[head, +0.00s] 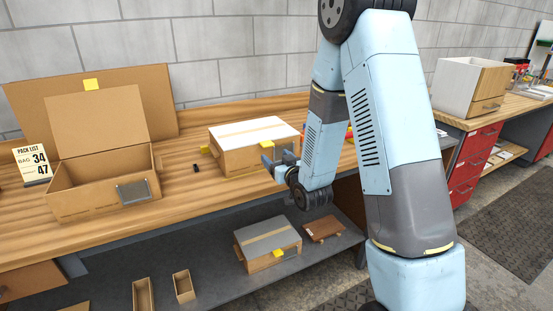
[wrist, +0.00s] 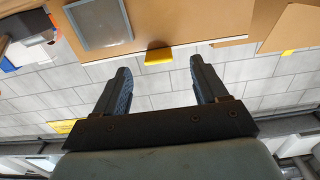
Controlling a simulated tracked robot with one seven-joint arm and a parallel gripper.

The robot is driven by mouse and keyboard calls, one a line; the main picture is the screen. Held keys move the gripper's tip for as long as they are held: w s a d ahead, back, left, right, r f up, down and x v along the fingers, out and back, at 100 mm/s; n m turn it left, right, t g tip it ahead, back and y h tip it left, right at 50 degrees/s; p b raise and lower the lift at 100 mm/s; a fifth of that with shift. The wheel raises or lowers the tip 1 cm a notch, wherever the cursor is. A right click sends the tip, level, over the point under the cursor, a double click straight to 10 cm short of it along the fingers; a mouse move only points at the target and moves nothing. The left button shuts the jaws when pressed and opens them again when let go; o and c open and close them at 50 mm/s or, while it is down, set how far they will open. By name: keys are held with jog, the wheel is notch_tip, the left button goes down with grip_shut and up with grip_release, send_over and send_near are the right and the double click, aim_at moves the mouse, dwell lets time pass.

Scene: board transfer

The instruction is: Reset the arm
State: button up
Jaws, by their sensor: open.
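My gripper (head: 277,165) is at the end of my blue and grey arm, in front of the right part of a closed cardboard box (head: 232,158) on the wooden workbench. In the wrist view my gripper (wrist: 158,82) shows two dark fingers spread apart with nothing between them. A yellow tab (wrist: 158,56) on a cardboard edge shows beyond the fingertips. I cannot tell from the head view whether the fingers touch the box.
An open cardboard box (head: 85,205) stands on the workbench (head: 185,205) at left, beside a pack list card (head: 33,163). A small black object (head: 196,168) lies between the boxes. A taped box (head: 268,238) sits on the lower shelf (head: 215,283). Red drawers (head: 470,165) stand at right.

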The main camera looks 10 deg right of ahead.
jog(key=s+d+r+m+g+h, duration=0.2)
jog(key=s+d+r+g+h, duration=0.45)
jog(key=r, duration=0.65)
jog(key=s+d+r+m+g, duration=0.1)
jog(key=s+d+r+g, duration=0.1)
jog(key=s, duration=1.1)
jog(key=s+d+r+g, duration=0.3)
jog(key=s+r, duration=0.1)
jog(key=s, duration=1)
jog(key=shift+s+d+m+y, duration=0.25)
jog(key=shift+s+m+y, duration=0.05)
jog(key=shift+m+y, duration=0.1)
jog(key=shift+r, duration=0.1)
